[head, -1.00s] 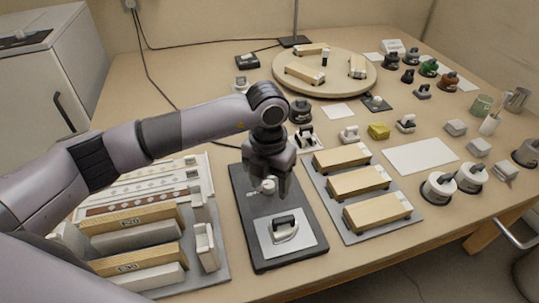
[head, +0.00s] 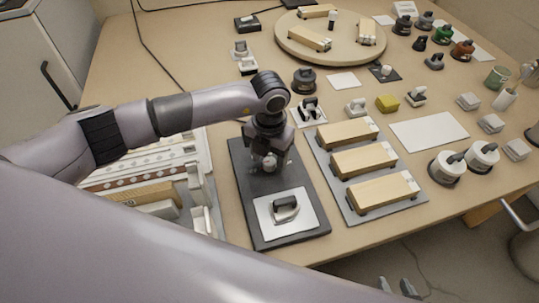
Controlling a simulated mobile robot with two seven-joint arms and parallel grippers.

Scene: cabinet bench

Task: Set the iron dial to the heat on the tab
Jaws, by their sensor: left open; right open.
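A small iron (head: 285,206) rests on a pale metal plate (head: 306,222) at the near end of a dark board (head: 283,236). A small pale round knob (head: 269,165), which looks like the dial, is on the board behind the plate. My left gripper (head: 268,160) is open and points down over the knob, its fingers partly around it. I cannot tell whether they touch it. The dial's marks and any tab reading are too small or hidden. My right gripper (head: 400,287) is open and empty at the bottom edge, off the table's front.
A grey tray with several wooden blocks (head: 362,160) stands close right of the board. Racks of strips and blocks (head: 150,180) lie to the left, partly behind my arm. A round turntable (head: 290,45) stands at the back. A white sheet (head: 430,131) lies bare at right.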

